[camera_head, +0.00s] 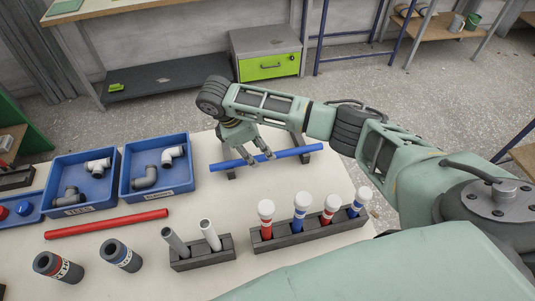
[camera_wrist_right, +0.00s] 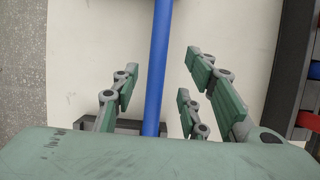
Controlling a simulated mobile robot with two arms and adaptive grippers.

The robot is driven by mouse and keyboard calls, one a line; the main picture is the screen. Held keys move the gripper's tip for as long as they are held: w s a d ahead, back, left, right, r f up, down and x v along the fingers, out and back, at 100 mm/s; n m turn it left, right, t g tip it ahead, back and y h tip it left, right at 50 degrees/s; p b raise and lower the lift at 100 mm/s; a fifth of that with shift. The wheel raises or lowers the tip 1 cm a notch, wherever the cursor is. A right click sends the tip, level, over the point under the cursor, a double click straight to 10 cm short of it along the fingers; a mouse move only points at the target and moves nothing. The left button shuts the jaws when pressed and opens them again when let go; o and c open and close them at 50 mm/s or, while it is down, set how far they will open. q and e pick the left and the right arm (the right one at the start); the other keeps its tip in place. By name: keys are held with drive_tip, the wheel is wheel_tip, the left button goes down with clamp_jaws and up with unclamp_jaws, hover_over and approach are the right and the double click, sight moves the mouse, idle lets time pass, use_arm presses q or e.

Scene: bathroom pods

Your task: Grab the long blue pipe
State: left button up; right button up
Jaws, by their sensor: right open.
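The long blue pipe (camera_head: 295,153) lies across dark supports near the far edge of the white table. My right gripper (camera_head: 257,160) is over the pipe, left of its middle, pointing down with its fingers apart. In the right wrist view the blue pipe (camera_wrist_right: 157,60) runs up the picture between the open fingers of the right gripper (camera_wrist_right: 162,75). Gaps show on both sides, so the fingers do not appear closed on it. The wrist housing hides the pipe's near part there. My left gripper is not in view.
A red pipe (camera_head: 105,224) lies in front of two blue bins (camera_head: 83,183) holding grey and white fittings. A dark rack (camera_head: 310,231) with several capped tubes and a smaller holder (camera_head: 202,254) stand nearer. Bare table lies around the blue pipe.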

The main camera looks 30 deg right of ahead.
sight(264, 155)
drive_tip(key=x, duration=0.2)
drive_tip(key=shift+w+d+f+p, duration=0.15)
drive_tip(key=shift+d+f+p, duration=0.1)
drive_tip(key=shift+f+p, duration=0.05)
drive_tip(key=shift+d+f, duration=0.15)
drive_tip(key=shift+f, duration=0.3)
drive_tip(key=c, duration=0.8)
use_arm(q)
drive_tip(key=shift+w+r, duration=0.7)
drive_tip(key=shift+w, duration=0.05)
use_arm(e)
clamp_jaws()
